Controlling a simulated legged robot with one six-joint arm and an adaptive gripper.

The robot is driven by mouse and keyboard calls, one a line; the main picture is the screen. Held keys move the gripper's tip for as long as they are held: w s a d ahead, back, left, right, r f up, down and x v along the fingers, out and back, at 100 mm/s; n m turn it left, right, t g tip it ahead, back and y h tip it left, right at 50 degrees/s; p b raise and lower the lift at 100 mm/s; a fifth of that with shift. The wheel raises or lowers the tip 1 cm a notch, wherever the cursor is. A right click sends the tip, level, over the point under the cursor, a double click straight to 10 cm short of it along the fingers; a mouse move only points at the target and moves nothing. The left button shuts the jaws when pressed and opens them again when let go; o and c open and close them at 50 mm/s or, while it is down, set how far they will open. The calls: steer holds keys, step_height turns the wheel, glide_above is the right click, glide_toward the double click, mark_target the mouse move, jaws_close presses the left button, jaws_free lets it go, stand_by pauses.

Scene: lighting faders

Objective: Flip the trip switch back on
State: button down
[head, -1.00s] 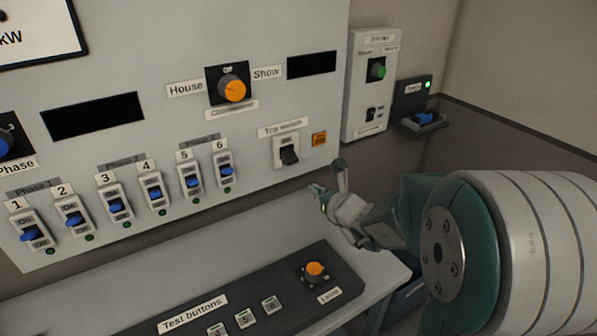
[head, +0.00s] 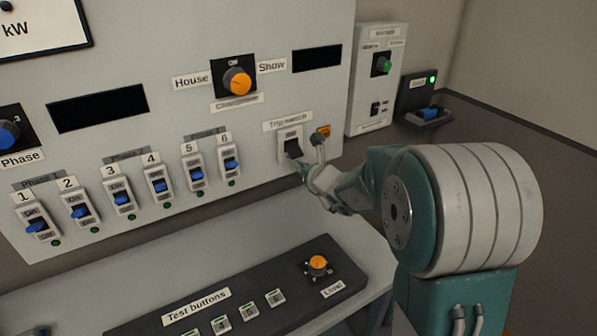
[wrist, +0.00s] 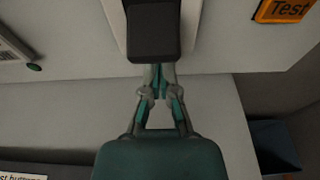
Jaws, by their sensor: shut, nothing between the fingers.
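The trip switch (head: 292,149) is a dark rocker in a pale plate under a "Trip switch" label (head: 288,123), at the lower right of the grey panel. In the wrist view its dark rocker (wrist: 153,32) fills the top centre. My gripper (head: 312,158) is shut and empty, just below and to the right of the rocker in the head view. In the wrist view my gripper's fingertips (wrist: 158,70) come together at the rocker's lower edge. I cannot tell whether they touch it.
An orange "Test" label (wrist: 284,10) is right of the switch. Numbered blue-lever switches (head: 158,187) line the panel to the left. Below, a console of test buttons (head: 222,322) with an orange knob (head: 317,263) lies on the desk (head: 200,245).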

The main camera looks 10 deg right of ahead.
mark_target(298, 153)
steer(key=shift+s+r, duration=0.25)
steer(key=shift+r, duration=0.2)
steer(key=shift+s+d+r+g+h, duration=0.1)
steer(key=shift+s+r+g+h, duration=0.15)
steer(key=shift+g, duration=0.45)
stand_by(0.5)
steer(key=shift+r, duration=0.25)
steer(key=shift+s+d+r, duration=0.1)
steer(key=shift+s+r, duration=0.15)
steer(key=shift+r, duration=0.85)
steer(key=shift+r, duration=0.7)
